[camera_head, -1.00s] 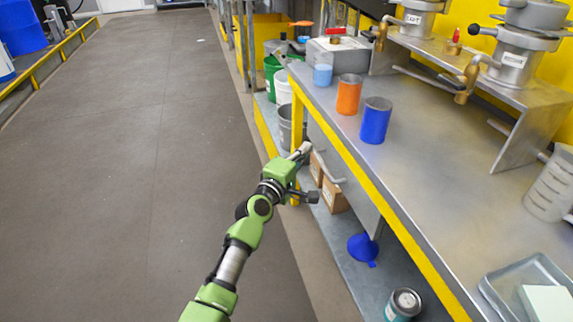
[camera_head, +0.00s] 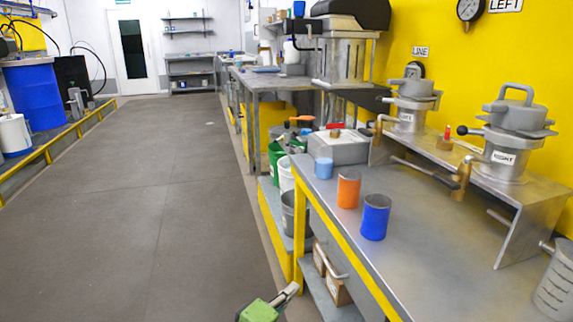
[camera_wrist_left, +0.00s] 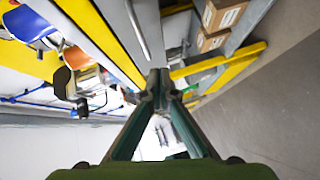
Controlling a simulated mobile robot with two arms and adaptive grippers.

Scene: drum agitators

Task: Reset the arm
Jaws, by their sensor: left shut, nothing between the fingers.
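The green left arm ends in my left gripper (camera_head: 286,297) at the bottom edge of the head view, with most of the arm out of frame. It is just left of the workbench's yellow-edged leg and low shelf, over the floor side. In the left wrist view the two fingers meet at their tips (camera_wrist_left: 160,80), shut and empty. No object touches them that I can see. My right gripper is in no view.
The metal workbench (camera_head: 430,265) carries an orange cup (camera_head: 348,190), a blue cup (camera_head: 375,218) and metal drum vessels (camera_head: 508,140). Cardboard boxes (camera_head: 336,287) sit below it. Buckets (camera_head: 294,212) stand farther along. The grey floor (camera_head: 150,210) at left is clear.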

